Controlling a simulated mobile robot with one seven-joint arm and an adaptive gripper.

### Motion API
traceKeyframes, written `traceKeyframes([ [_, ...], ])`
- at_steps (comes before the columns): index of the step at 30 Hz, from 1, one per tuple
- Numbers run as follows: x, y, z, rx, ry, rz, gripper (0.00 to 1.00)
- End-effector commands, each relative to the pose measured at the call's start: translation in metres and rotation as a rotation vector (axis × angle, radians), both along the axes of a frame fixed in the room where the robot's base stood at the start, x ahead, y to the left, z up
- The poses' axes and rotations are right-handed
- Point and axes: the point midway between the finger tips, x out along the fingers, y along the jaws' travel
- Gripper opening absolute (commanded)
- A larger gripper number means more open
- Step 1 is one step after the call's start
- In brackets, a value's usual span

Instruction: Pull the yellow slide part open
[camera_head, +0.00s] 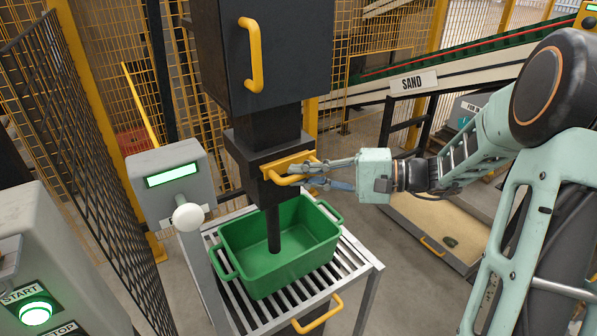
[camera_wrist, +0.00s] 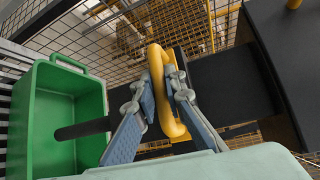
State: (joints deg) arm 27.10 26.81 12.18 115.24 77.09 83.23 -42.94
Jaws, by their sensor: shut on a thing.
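The yellow slide part (camera_head: 288,166), a yellow plate with a loop handle, sits on the front of a black box under the dark hopper. My gripper (camera_head: 314,173) reaches it from the right and is shut on its handle. In the wrist view the yellow handle (camera_wrist: 157,85) stands between the two fingers of my gripper (camera_wrist: 162,82), with the blue pads on either side. Whether the slide is drawn out at all I cannot tell.
A green bin (camera_head: 275,252) stands below on a slatted metal stand (camera_head: 366,262), with a black spout reaching into it. The dark hopper (camera_head: 285,60) with its own yellow handle is above. A grey post with a green display (camera_head: 172,176) stands left. A sand tray (camera_head: 425,225) lies right.

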Motion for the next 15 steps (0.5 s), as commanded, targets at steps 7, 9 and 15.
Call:
traceKeyframes([
  [7,-0.028,-0.019,-0.001,-0.002,0.001,-0.002,0.0],
  [9,-0.028,-0.019,-0.001,-0.001,0.001,-0.002,0.0],
  [15,-0.028,-0.019,-0.001,-0.001,0.001,-0.002,0.11],
])
